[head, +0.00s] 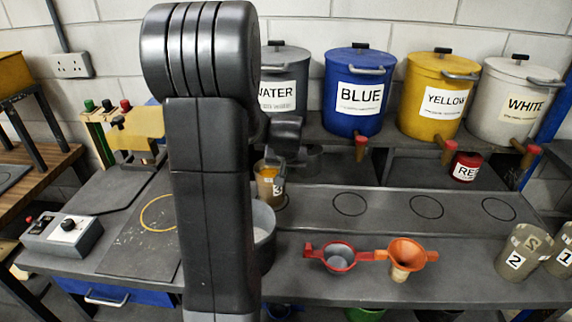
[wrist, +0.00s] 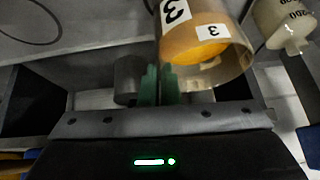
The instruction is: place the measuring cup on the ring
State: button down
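The measuring cup (head: 270,188) is clear with a brown tint, marked 3, and has orange content inside. In the head view it is just right of my arm, at the left end of the row of black rings, and partly hidden. In the wrist view the cup (wrist: 213,62) is just beyond my gripper (wrist: 158,82). The green finger pads are close together at its near side and seem shut on its handle, which is mostly hidden. Black rings (head: 349,204) mark the grey shelf. A yellow ring (head: 145,225) is on the board at left, partly behind my arm.
Blue (head: 352,120), yellow (head: 432,112) and white (head: 507,118) tanks with taps stand behind the shelf. A red strainer (head: 340,268) and an orange funnel (head: 405,268) are in front. Cups 2 (head: 515,260) and 1 (head: 565,258) stand at right. A control box (head: 65,238) is at left.

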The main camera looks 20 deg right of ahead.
dwell(0.3)
jog(key=c, duration=1.6)
grip_release()
jog(key=shift+f, duration=0.1)
jog(key=shift+c, duration=0.2)
jog(key=b+v, duration=0.1)
jog(key=v, duration=1.1)
